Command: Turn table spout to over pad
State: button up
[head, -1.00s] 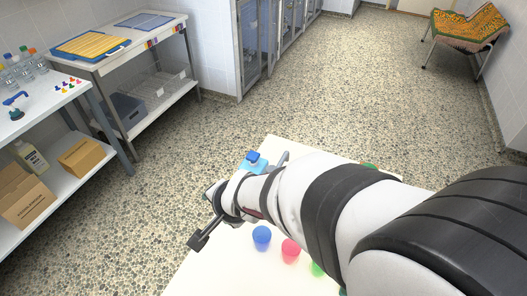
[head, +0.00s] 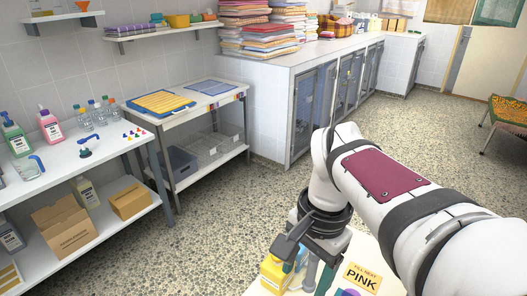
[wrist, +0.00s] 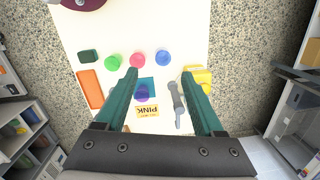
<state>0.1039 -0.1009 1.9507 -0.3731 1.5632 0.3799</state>
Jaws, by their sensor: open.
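In the wrist view my gripper (wrist: 159,74) is open and empty above a white table (wrist: 185,35), its teal fingers wide apart. Between the fingers, nearer the right one, lies a grey spout (wrist: 177,103), running roughly up and down the picture. A blue square pad (wrist: 148,81) is left of the spout, apart from it, with a purple-blue round cup (wrist: 142,94) on it. In the head view my gripper (head: 318,268) points down at the table; the pad is not clearly seen there.
A "FILL NEXT PINK" card (head: 363,275) stands by the pad. Yellow containers (head: 274,272) are beside the spout. Green (wrist: 113,62), pink (wrist: 138,60) and blue (wrist: 163,58) cups, an orange tray (wrist: 90,88) and a dark green block (wrist: 88,56) share the table.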

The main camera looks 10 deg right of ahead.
jog(key=w+d+m+h, duration=0.1)
jog(key=w+d+m, duration=0.3)
jog(key=w, duration=0.4)
jog(key=w+d+m, duration=0.3)
jog(key=w+d, duration=0.1)
jog(key=w, duration=0.3)
notch_tip(320, 180, down, 15)
jog(key=shift+d, duration=0.15)
grip_shut()
jog(key=shift+w, duration=0.1)
